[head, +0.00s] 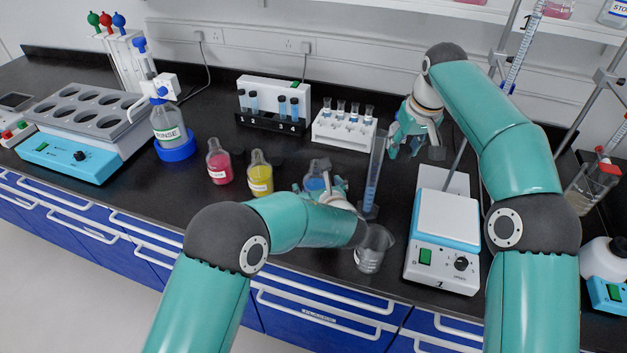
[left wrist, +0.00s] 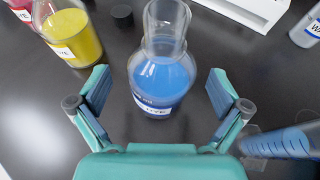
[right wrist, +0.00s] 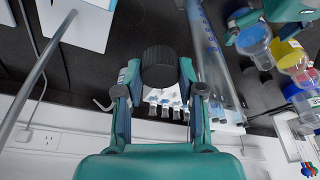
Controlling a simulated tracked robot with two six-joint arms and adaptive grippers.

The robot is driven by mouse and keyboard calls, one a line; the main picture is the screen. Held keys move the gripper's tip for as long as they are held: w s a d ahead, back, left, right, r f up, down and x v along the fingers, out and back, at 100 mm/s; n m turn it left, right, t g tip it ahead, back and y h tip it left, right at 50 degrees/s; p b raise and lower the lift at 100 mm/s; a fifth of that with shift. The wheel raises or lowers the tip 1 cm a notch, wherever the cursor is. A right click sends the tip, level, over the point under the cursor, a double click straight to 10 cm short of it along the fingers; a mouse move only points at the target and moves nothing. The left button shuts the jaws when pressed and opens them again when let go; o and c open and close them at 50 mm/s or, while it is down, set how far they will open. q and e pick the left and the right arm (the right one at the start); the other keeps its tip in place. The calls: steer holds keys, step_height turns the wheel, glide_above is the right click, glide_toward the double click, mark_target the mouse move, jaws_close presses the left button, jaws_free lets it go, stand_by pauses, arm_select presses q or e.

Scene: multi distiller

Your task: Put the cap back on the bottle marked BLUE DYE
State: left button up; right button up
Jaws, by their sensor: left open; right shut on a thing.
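The blue dye bottle (head: 316,180) stands uncapped on the black bench. In the left wrist view the bottle (left wrist: 160,80) is upright, with a white label partly reading DYE. My left gripper (head: 322,190) is open, its fingers on either side of the bottle with visible gaps in the left wrist view (left wrist: 160,92). My right gripper (right wrist: 160,82) is shut on a black cap (right wrist: 159,62). In the head view the right gripper (head: 412,138) is above the bench, right of the tall cylinder and apart from the bottle; the cap is not clear there.
A graduated cylinder (head: 373,180) stands between the grippers. A beaker (head: 370,255) and a hotplate (head: 445,222) are near the front. Pink (head: 219,168) and yellow (head: 260,178) bottles stand left, with black caps beside them. A white tube rack (head: 342,130) is behind.

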arm_select(q)
steer(key=shift+x, duration=0.9)
arm_select(e)
steer(key=shift+w+d, duration=0.1)
steer(key=shift+w, duration=0.35)
arm_select(q)
steer(key=shift+d, duration=0.15)
arm_select(e)
steer(key=shift+d, duration=0.1)
arm_select(q)
steer(key=shift+s+r, duration=0.1)
steer(key=shift+s, duration=0.05)
arm_select(e)
steer(key=shift+s+r, duration=0.15)
steer(key=shift+s, duration=0.05)
arm_select(q)
steer(key=shift+c, duration=0.3)
arm_select(e)
steer(key=shift+w, duration=0.1)
arm_select(q)
steer(key=shift+c, duration=1.3)
steer(key=c, duration=1.3)
steer(key=shift+r, duration=0.15)
step_height(320, 180, up, 20)
steer(key=shift+f+b, duration=0.1)
steer(key=shift+b, duration=0.2)
arm_select(e)
steer(key=shift+f, duration=0.4)
